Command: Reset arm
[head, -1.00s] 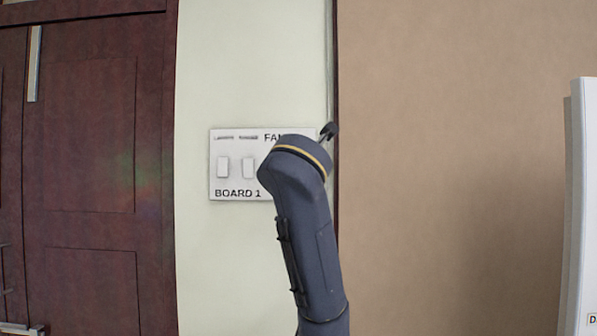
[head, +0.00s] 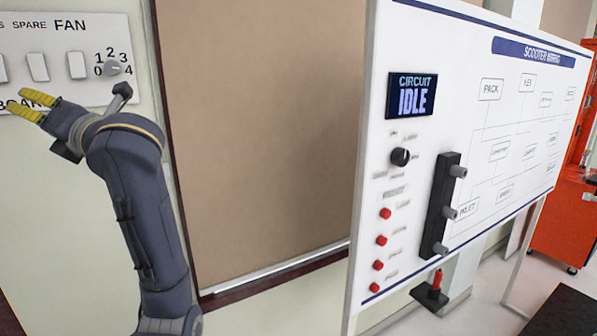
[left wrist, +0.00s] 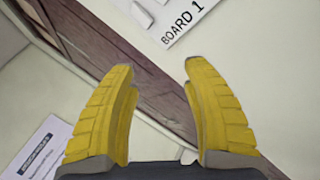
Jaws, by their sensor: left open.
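My left arm (head: 137,190) rises at the left of the head view. Its gripper (head: 36,108) has yellow fingers and points left, in front of the lower part of the switch board (head: 95,92). In the left wrist view the two yellow fingers (left wrist: 160,75) stand apart with nothing between them. The corner of the board marked "BOARD 1" (left wrist: 175,28) shows beyond them at the top. My right gripper is in neither view.
A white panel (head: 345,310) with a "CIRCUIT IDLE" display (head: 411,95), black knob (head: 400,157) and red buttons stands to the right. A brown pinboard (head: 265,150) hangs behind. An orange cabinet (head: 565,225) is at far right. A printed sheet (left wrist: 35,150) shows in the wrist view.

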